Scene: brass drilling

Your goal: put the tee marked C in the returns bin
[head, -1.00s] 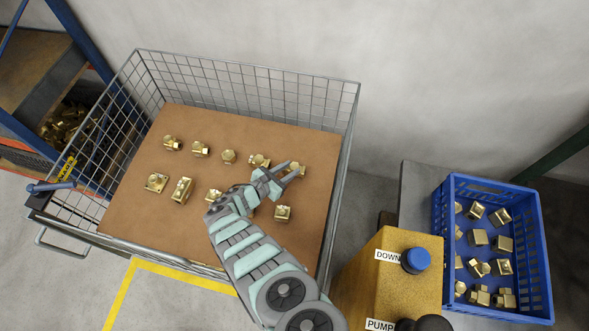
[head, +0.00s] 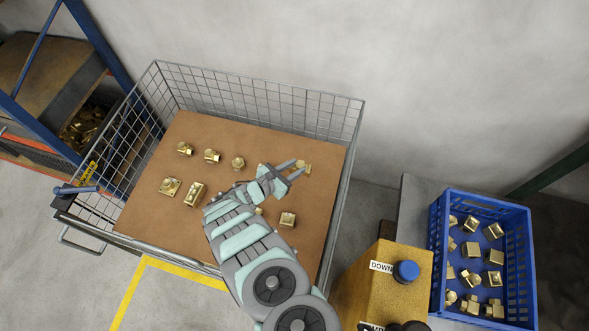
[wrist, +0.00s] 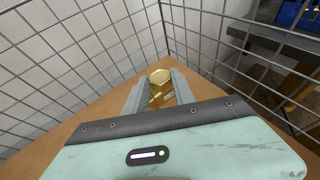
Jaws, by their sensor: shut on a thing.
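My gripper (head: 294,171) is at the right end of the back row of brass fittings on the brown board. Its fingers are shut on a brass fitting (wrist: 159,80), which shows a hex-shaped end between the fingertips in the wrist view. In the head view a part of this fitting (head: 304,167) shows just beyond the fingers. I cannot read any letter on it, and cannot tell if it is clear of the board. A blue crate (head: 487,200) with several brass pieces in it stands at the right; no label on it is readable.
The brown board (head: 225,130) lies inside a wire-mesh cart (head: 262,92) with raised mesh sides. Several other brass fittings (head: 195,193) stand on it, some hidden by my arm. A yellow control box (head: 385,290) with a blue button stands between cart and crate.

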